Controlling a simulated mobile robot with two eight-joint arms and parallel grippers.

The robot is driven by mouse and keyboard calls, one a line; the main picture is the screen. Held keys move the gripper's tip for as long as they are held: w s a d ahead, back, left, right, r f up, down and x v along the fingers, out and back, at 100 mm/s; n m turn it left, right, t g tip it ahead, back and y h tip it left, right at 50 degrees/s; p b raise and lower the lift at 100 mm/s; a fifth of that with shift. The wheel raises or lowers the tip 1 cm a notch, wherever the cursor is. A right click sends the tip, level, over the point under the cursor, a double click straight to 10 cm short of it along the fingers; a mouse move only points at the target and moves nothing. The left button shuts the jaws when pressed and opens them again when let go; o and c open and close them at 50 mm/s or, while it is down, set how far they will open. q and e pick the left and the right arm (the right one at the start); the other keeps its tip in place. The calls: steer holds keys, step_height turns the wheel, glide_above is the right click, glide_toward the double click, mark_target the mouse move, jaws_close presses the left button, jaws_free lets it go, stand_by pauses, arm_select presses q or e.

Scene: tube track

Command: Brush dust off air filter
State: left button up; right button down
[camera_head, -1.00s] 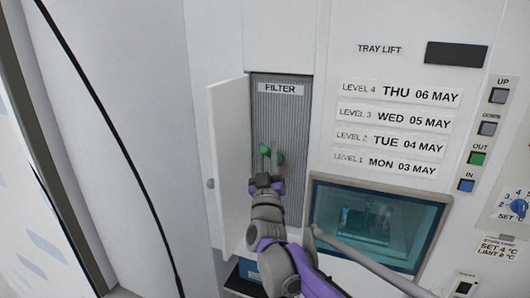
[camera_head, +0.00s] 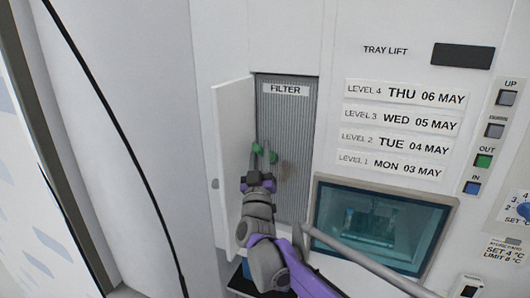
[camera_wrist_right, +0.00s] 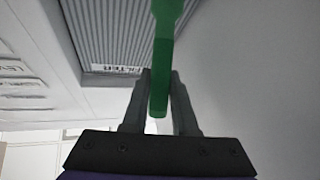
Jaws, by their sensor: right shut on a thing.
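The grey ribbed air filter (camera_head: 290,130) sits in a recess under a FILTER label, behind an open white door (camera_head: 236,150). A faint brownish patch shows on it right of my gripper. My right gripper (camera_head: 258,177) is in front of the filter's left part, near the door. It is shut on a green-handled tool (camera_head: 257,150), likely the brush. In the right wrist view the green handle (camera_wrist_right: 160,75) stands between the fingers, with the filter (camera_wrist_right: 105,35) beyond. The tool's bristles are not clearly visible, so I cannot tell if they touch the filter. My left gripper is out of view.
Right of the filter are a tray-lift window (camera_head: 378,228), level labels (camera_head: 405,95) and a column of buttons (camera_head: 484,161). A black cable (camera_head: 115,130) hangs at the left. The open door bounds the filter's left side.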

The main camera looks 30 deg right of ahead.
stand_by(0.4)
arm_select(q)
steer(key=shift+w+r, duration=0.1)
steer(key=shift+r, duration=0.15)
arm_select(e)
steer(key=s+d, duration=0.2)
steer(key=shift+s+d, duration=0.15)
steer(key=shift+s, duration=0.15)
stand_by(0.4)
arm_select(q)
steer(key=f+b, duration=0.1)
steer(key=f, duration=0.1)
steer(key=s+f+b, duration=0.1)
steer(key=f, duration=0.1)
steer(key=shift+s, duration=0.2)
arm_select(e)
step_height(320, 180, down, 6)
steer(key=w+a, duration=0.2)
steer(key=shift+w+a+r, duration=0.15)
steer(key=shift+w+r, duration=0.05)
steer(key=shift+w, duration=0.2)
stand_by(0.4)
